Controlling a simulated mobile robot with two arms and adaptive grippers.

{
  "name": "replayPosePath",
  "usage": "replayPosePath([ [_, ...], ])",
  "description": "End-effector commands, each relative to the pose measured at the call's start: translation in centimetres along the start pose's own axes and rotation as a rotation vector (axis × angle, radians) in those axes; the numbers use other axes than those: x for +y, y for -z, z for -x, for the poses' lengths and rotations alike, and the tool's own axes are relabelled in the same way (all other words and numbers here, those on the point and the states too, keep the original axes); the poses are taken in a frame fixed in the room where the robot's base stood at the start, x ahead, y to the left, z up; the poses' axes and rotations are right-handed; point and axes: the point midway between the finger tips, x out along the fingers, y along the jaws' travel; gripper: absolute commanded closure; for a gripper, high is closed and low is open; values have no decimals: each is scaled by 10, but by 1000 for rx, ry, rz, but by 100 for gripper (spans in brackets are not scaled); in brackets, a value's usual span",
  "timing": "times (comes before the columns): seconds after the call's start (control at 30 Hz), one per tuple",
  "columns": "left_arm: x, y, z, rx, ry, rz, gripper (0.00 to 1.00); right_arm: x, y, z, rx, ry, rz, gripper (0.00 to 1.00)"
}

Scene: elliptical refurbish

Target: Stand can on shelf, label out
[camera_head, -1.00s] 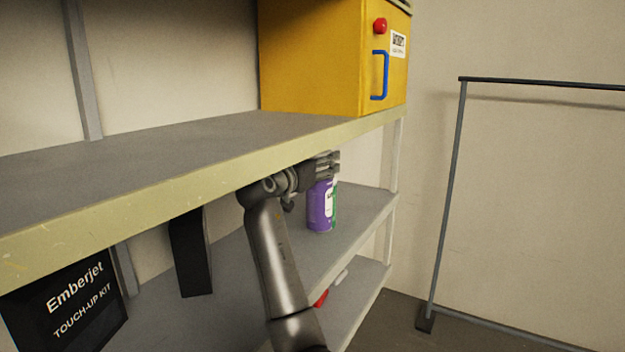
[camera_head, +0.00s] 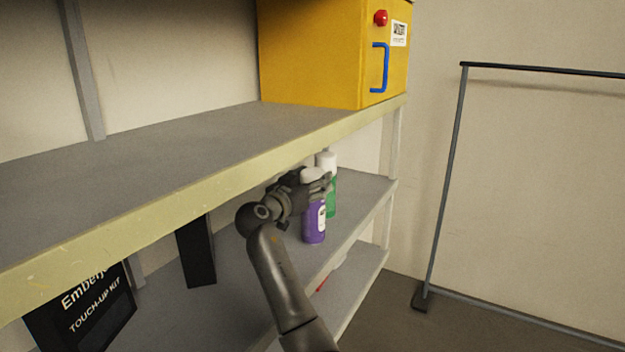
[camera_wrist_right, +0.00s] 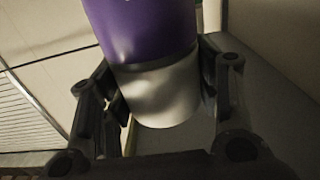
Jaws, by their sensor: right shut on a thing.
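A purple can (camera_head: 314,224) with a white label and a white top is upright at the middle shelf (camera_head: 358,204), near its front edge. My right gripper (camera_head: 318,186) is shut around the can's upper part. In the right wrist view the purple body and white top of the can (camera_wrist_right: 145,40) sit between the fingers of my right gripper (camera_wrist_right: 160,105). Part of the label faces right in the head view; fingers hide the can's upper part. Whether its base touches the shelf I cannot tell. My left gripper is not in view.
A green bottle with a white top (camera_head: 331,198) stands just behind the can. The upper shelf (camera_head: 180,150) overhangs close above my arm and carries a yellow cabinet (camera_head: 315,55). A black Emberjet box (camera_head: 85,305) is at left. A metal rack (camera_head: 450,170) stands right.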

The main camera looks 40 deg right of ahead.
Motion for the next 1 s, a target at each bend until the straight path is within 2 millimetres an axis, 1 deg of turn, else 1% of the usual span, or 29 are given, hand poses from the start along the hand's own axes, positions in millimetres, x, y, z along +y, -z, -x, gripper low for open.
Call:
replayPosePath([
  [0.17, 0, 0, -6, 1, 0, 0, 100, 0, -2, 0, 3, 0, -3, 100],
  [0.2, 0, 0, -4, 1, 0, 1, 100, 0, -2, 0, 0, 0, -1, 38],
  [0.33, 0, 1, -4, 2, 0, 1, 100, 0, -2, 0, -1, 0, -1, 22],
  [0.63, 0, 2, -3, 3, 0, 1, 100, 0, -2, 0, -1, 0, 0, 22],
  [0.77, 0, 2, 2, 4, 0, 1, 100, 0, 3, 0, -1, 0, 0, 22],
  [0.8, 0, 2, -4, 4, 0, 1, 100, -1, -2, 5, -1, 2, -1, 22],
  [0.87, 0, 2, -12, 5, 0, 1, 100, -1, -5, 15, -1, 3, -3, 22],
  [1.0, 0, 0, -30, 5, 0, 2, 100, -1, -6, 46, -1, 4, -5, 22],
])
